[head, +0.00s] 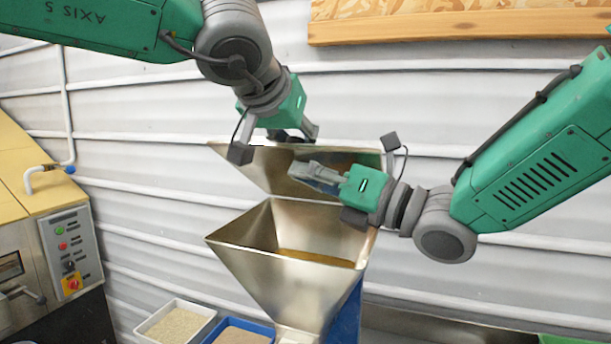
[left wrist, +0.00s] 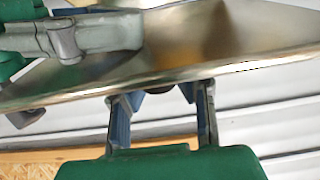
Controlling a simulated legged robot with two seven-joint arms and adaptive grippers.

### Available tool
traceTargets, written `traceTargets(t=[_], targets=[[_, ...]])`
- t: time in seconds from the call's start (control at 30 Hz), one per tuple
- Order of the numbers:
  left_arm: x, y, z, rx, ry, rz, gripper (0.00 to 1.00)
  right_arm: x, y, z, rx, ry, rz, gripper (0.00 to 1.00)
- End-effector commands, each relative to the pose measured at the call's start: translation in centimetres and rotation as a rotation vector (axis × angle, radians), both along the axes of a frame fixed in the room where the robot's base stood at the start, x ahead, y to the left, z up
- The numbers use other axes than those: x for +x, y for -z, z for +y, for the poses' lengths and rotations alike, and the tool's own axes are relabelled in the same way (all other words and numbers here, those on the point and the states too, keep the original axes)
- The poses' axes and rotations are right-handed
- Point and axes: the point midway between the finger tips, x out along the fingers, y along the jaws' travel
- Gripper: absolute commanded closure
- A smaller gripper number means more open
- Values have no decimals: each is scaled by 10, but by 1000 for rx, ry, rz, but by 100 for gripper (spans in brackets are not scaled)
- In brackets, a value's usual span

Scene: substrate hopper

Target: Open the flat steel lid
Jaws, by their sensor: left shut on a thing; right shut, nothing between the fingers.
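The flat steel lid (head: 262,168) stands raised and tilted back above the rear of the steel hopper (head: 290,275), whose square mouth is open. Its shiny face also shows in the left wrist view (left wrist: 235,45). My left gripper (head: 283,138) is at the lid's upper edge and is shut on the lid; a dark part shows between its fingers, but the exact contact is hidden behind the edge. My right gripper (head: 314,177) is shut and empty in front of the lid's face, above the hopper mouth. I cannot tell whether it touches the lid.
A machine with a control panel (head: 70,250) stands at the left. A white tray (head: 207,315) and a blue tray (head: 262,328) of grain-like material sit below, left of the hopper. A corrugated wall (head: 130,160) is close behind. A wooden board (head: 450,28) is above right.

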Motion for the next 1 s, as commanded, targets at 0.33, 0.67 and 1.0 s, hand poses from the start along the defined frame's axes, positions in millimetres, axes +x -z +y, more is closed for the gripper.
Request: traceTargets(t=[0.33,0.67,1.0], targets=[[-1,1,0,1,1,2,100,7,-14,-3,6,6,-7,100],[-1,1,0,2,1,3,52,5,-13,-3,5,3,-8,100],[-33,-25,10,-1,1,-2,52,4,-12,-2,3,2,-7,100]])
